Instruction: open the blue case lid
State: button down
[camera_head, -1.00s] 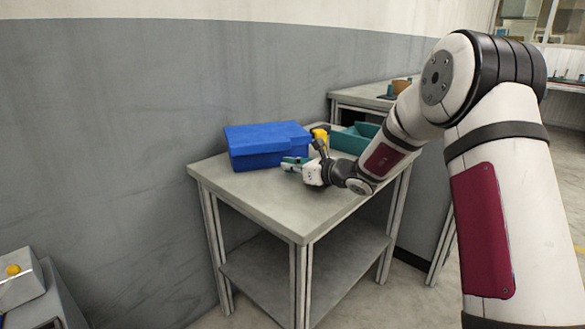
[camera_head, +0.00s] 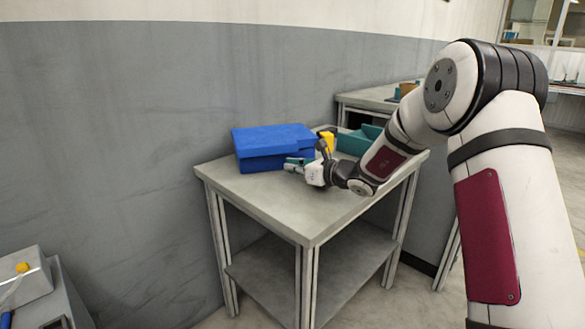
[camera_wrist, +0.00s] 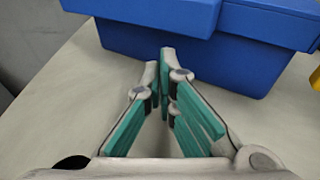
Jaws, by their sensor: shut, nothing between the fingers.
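The blue case (camera_head: 262,164) stands at the back of the grey table, with its blue lid (camera_head: 272,138) lying shut on top. In the wrist view the case wall (camera_wrist: 235,62) and the overhanging lid edge (camera_wrist: 150,14) fill the upper part. My gripper (camera_head: 288,163) is at the front of the case, low over the tabletop. In the wrist view its green fingertips (camera_wrist: 159,62) are together and empty, just before the case's front wall and below the lid's edge. I cannot tell whether they touch the wall.
The grey table (camera_head: 270,205) has free room in front of the case. A teal bin (camera_head: 355,142) and a yellow object (camera_head: 328,141) stand right of the case. A grey wall is behind. Another table (camera_head: 375,97) stands at the back right.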

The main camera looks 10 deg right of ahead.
jog(key=shift+s+d, duration=0.1)
dwell(0.3)
notch_tip(320, 180, up, 9)
jog(key=w+p, duration=0.2)
jog(key=p, duration=0.4)
jog(key=shift+r+p, duration=0.2)
jog(key=shift+p, duration=0.2)
jog(key=w+r+p, duration=0.2)
jog(key=r+p, duration=0.1)
jog(key=w+r+p, duration=0.1)
jog(key=shift+w+a+r, duration=0.1)
jog(key=shift+a+r, duration=0.3)
jog(key=shift+w+r+p, duration=0.2)
jog(key=shift+p, duration=0.25)
